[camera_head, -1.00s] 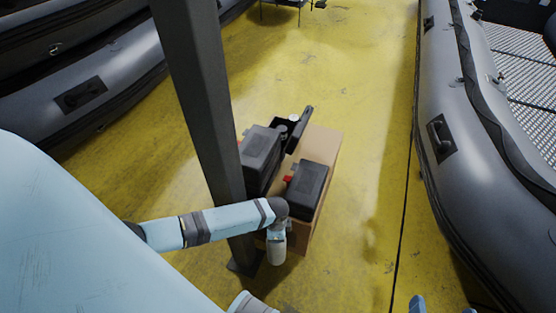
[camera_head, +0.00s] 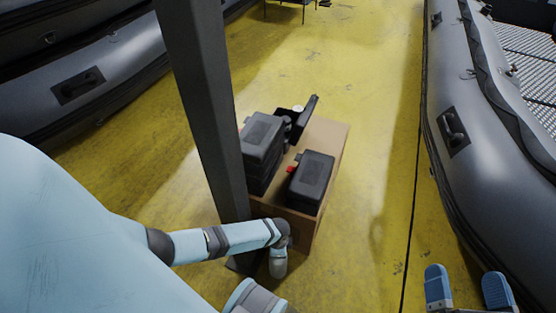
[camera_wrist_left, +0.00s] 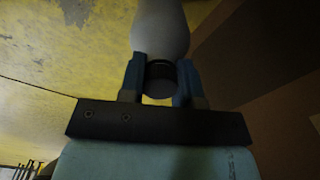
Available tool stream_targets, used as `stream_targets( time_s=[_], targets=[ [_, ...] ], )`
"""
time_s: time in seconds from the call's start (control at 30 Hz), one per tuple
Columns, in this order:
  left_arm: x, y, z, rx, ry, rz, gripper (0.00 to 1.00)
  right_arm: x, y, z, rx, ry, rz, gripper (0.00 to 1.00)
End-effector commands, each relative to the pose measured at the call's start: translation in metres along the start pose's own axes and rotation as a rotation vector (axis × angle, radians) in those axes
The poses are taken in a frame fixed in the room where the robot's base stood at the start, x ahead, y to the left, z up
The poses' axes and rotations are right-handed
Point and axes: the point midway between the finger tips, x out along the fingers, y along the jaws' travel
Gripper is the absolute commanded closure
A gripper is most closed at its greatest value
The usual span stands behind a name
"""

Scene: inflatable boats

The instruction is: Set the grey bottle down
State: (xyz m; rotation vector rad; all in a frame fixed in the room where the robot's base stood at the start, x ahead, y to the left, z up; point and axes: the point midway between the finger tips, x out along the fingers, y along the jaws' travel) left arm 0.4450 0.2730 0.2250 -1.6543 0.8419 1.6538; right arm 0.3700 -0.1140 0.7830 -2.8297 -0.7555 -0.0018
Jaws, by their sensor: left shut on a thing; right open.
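In the left wrist view, my left gripper (camera_wrist_left: 160,72) is shut on the grey bottle (camera_wrist_left: 162,28) at its dark neck. The bottle's body extends past the fingertips, and its far end is cut off by the top of the frame. In the head view, my left arm reaches in from the left and bends down in front of the brown box; the bottle cannot be made out there. My right gripper (camera_head: 467,288) is open and empty at the bottom right, above the yellow floor.
The brown box (camera_head: 328,137) carries black cases (camera_head: 311,176), (camera_head: 262,136) and an open black case (camera_head: 296,120) at the back. A dark post (camera_head: 205,110) stands left of it. Grey inflatable boats (camera_head: 455,120) flank the yellow floor (camera_head: 370,110), clear between box and right boat.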

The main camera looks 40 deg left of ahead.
Motion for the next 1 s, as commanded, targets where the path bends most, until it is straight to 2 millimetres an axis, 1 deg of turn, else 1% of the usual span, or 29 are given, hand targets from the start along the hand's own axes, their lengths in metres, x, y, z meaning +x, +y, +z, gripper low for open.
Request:
stream_targets(
  time_s=[0.27, 0.37, 0.4, 0.5, 0.73, 0.8, 0.87, 0.97, 1.0],
  targets=[
    [0.001, 0.0, 0.0, 0.0, 0.001, 0.0, 1.0, 0.0, 0.0, 0.001, 0.0, -0.006, 0.0, 0.02],
    [0.004, 0.0, 0.0, 0.0, 0.001, 0.0, 1.0, 0.0, 0.001, 0.004, 0.0, -0.014, -0.001, 0.02],
    [0.004, 0.0, 0.0, 0.0, 0.001, 0.0, 0.63, 0.0, 0.001, 0.004, 0.0, -0.015, -0.001, 0.02],
    [0.003, 0.0, 0.0, 0.0, 0.001, 0.0, 0.43, 0.0, 0.001, 0.003, 0.0, -0.014, -0.001, 0.02],
    [0.003, 0.0, 0.0, 0.0, 0.001, 0.0, 0.43, 0.0, 0.001, 0.003, 0.0, -0.013, -0.001, 0.02],
    [0.0, 0.0, 0.0, 0.0, 0.001, 0.0, 0.43, 0.0, 0.0, 0.0, -0.001, -0.012, 0.0, 0.02],
    [-0.005, 0.0, 0.0, 0.0, 0.001, 0.0, 0.43, 0.001, -0.001, -0.004, -0.002, -0.004, 0.0, 0.02],
    [-0.021, 0.0, 0.0, 0.0, 0.002, -0.001, 0.43, -0.001, -0.003, -0.016, -0.001, 0.037, 0.004, 0.02],
    [-0.029, 0.0, 0.0, 0.0, 0.002, 0.0, 0.43, -0.001, -0.004, -0.023, -0.002, 0.057, 0.006, 0.02]
  ],
)
